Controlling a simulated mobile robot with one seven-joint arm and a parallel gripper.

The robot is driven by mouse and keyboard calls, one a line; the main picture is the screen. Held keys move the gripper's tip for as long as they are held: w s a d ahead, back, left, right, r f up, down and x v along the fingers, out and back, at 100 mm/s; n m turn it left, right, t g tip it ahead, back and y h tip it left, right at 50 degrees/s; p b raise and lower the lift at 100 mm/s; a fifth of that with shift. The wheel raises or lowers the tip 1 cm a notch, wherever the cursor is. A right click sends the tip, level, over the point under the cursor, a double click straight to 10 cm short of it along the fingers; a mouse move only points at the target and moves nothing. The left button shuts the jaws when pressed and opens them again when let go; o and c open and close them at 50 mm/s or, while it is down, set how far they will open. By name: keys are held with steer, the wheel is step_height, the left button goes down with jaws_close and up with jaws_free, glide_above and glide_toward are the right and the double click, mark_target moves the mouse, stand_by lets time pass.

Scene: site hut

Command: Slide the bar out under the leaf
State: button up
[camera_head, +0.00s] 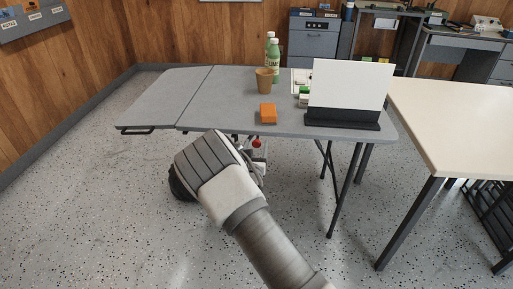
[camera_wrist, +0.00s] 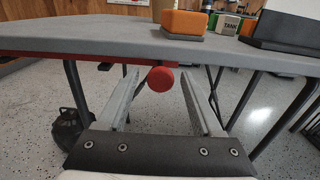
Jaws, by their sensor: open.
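The grey table (camera_head: 225,110) has a leaf (camera_head: 165,95) at its left, split off by a seam and looking about level with the top. A black handle (camera_head: 137,130) is at the leaf's front edge. A red round knob (camera_head: 257,143) sits under the table's front edge. In the wrist view the knob (camera_wrist: 160,79) shows below the tabletop, with a red bar (camera_wrist: 70,57) running left from near it under the edge. My gripper (camera_wrist: 160,100) is open, its fingers on either side of the knob with gaps visible. My arm hides part of this area in the head view.
On the table are an orange block (camera_head: 268,114), a tan cup (camera_head: 264,82), green-and-white bottles (camera_head: 273,60) and a white board (camera_head: 348,84) in a black base. A cream table (camera_head: 455,120) stands at the right. The floor at left is clear.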

steer(key=shift+w+d, duration=0.1)
steer(key=shift+w, duration=0.5)
jaws_close()
stand_by(1.1)
